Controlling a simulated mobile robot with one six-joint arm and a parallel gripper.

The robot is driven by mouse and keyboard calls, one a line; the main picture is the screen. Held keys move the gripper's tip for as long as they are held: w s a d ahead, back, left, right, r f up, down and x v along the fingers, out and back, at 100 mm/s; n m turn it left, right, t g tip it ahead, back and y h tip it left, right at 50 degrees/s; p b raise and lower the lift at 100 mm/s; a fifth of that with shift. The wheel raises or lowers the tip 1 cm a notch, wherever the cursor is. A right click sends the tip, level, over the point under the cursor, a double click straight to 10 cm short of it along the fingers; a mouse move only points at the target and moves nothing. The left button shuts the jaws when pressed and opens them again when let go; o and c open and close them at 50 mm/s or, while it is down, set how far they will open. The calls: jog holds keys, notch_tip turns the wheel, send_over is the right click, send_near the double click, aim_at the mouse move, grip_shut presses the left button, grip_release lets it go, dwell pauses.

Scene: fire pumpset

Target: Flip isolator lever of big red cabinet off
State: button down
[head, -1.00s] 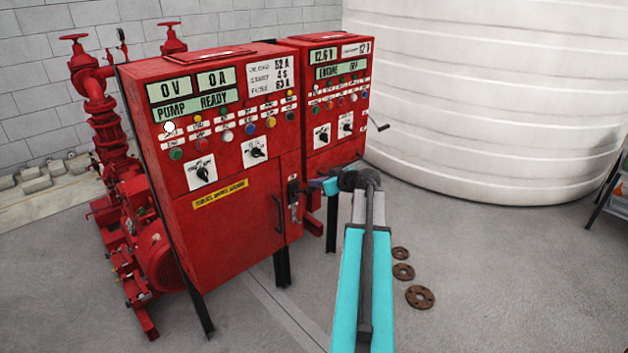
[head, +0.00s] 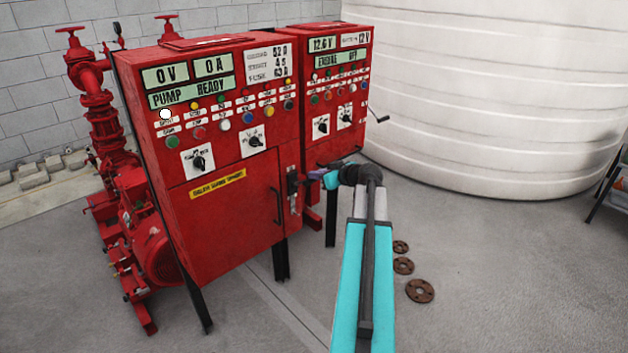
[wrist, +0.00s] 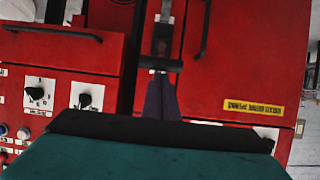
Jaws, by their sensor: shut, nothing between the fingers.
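The big red cabinet (head: 225,220) stands at the centre left in the head view, with its display reading "PUMP READY". Its isolator lever (head: 292,183) is a small black part on a metal plate at the front right edge. In the wrist view the lever (wrist: 160,64) is a black crossbar in front of the plate, and the cabinet appears upside down. My gripper (head: 315,175) is just right of the lever. Its purple fingers (wrist: 161,80) are shut and empty, with the tips at the crossbar. I cannot tell whether they touch it.
A second red cabinet (head: 335,110) stands behind to the right, with a crank on its side. A door handle (head: 277,205) is left of the lever. Red pump pipework (head: 105,130) is at the left. Rusty flanges (head: 403,266) lie on the floor; a white tank (head: 480,110) fills the back right.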

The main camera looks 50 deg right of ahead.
notch_tip(320, 180, down, 19)
jog(key=s+t+b, duration=0.1)
jog(key=t+b, duration=0.4)
jog(key=b, duration=3.7)
jog(key=shift+s+r, duration=0.2)
jog(key=shift+s, duration=0.15)
jog(key=shift+w+a+f, duration=0.15)
jog(key=shift+w+f, duration=0.05)
jog(key=shift+s, duration=0.1)
